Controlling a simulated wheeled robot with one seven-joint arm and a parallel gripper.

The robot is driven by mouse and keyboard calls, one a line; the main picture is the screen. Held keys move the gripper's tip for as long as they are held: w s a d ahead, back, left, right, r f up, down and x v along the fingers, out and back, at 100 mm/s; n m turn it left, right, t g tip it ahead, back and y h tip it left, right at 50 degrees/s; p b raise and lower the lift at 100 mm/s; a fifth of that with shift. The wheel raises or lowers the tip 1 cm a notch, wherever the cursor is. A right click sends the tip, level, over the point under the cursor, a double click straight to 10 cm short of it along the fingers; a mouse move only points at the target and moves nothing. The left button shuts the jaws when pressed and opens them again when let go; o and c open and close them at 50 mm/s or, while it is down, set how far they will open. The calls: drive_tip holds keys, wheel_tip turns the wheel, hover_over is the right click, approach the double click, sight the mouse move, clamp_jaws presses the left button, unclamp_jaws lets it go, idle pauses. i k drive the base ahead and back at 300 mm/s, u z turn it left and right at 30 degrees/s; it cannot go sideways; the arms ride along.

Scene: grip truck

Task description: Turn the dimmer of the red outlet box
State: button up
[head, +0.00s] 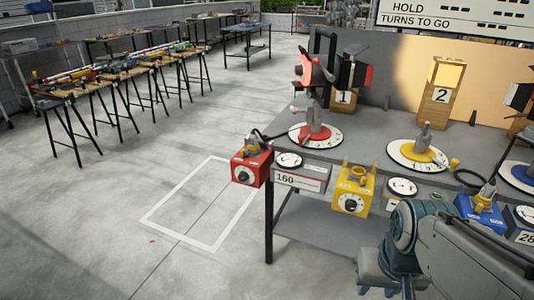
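The red outlet box (262,166) hangs at the left front corner of the grey table. Its dark round dimmer (243,175) with a pale ring faces the front. A plug and black cable sit on top of the box. My arm shows at the lower right, in front of the table and well to the right of the red box. Nothing of mine touches the red box.
Beside the red box is a gauge panel reading 160 (299,183). A yellow outlet box (352,190) and a blue one (482,215) stand further right. The table (365,128) carries lamps on round dials. Open floor with a white outline (165,219) lies left.

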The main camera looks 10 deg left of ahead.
sight(243, 176)
drive_tip(key=u, duration=1.25)
drive_tip(key=i, duration=0.95)
drive_tip(key=z, duration=1.55)
